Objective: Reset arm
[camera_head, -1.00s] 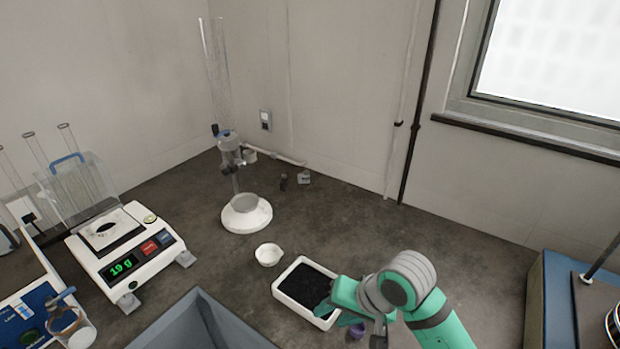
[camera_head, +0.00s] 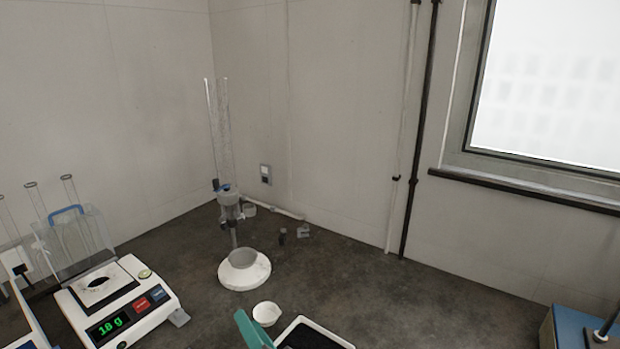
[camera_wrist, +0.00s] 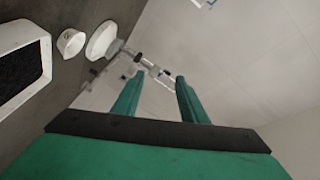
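My gripper (camera_wrist: 158,100) shows in the wrist view with two green fingers apart and nothing between them. The wrist view is tilted, with the wall on its right side. In the head view only a green part of my arm shows at the bottom edge, beside the white tray (camera_head: 318,332) of dark material. The tray also shows in the wrist view (camera_wrist: 44,60) at the left. A small white bowl (camera_head: 266,313) stands behind the tray. The fingers touch none of these things.
A balance (camera_head: 120,300) reading about 18 g stands at the left. A glass column on a stand with a white round base (camera_head: 244,270) stands near the back corner. A blue box (camera_head: 575,330) is at the lower right. The counter right of the tray is clear.

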